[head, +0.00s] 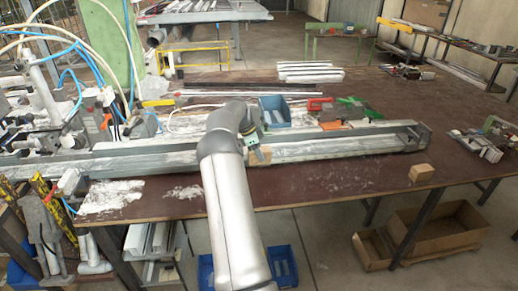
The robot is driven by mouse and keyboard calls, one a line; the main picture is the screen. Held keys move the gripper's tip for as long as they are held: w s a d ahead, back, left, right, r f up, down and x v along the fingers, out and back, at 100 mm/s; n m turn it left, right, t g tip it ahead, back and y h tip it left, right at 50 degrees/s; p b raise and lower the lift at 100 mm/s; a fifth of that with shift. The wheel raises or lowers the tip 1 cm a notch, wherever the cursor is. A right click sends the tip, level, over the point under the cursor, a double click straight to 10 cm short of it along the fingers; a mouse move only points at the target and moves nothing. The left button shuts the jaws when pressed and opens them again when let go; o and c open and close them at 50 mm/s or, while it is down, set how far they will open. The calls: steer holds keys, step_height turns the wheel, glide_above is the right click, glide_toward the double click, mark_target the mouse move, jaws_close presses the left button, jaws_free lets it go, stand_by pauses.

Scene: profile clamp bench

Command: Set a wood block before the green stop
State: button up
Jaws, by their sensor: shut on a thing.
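My gripper (257,142) points down at the long grey metal profile rail, partly hidden behind my own arm. It is shut on a wood block (261,157), which shows just below the fingers, over the rail's front side. Whether this block touches the rail I cannot tell. A second wood block (421,172) sits on the brown bench top in front of the rail's right end. A green piece (351,108), which looks like the green stop, is behind the rail, right of my gripper. A red piece (319,104) and an orange piece (331,125) are beside it.
The grey rail (350,145) runs across the bench to an end plate (418,136) at the right. A blue bin (275,111) stands behind my gripper. Clamp machinery with hoses fills the left. The bench front right (330,180) is mostly clear.

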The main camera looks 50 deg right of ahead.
step_height(320, 180, down, 4)
steer(key=shift+f+b, duration=0.25)
steer(key=shift+b, duration=0.55)
steer(key=shift+f+b, duration=1.95)
steer(key=shift+f, duration=0.8)
steer(key=shift+f+b, duration=0.3)
steer(key=shift+f, duration=0.05)
steer(key=o, duration=1.2)
steer(key=shift+c, duration=0.2)
steer(key=b+v, duration=0.1)
steer(key=v, duration=1.6)
steer(key=shift+r, duration=0.2)
steer(key=shift+w+a, duration=0.15)
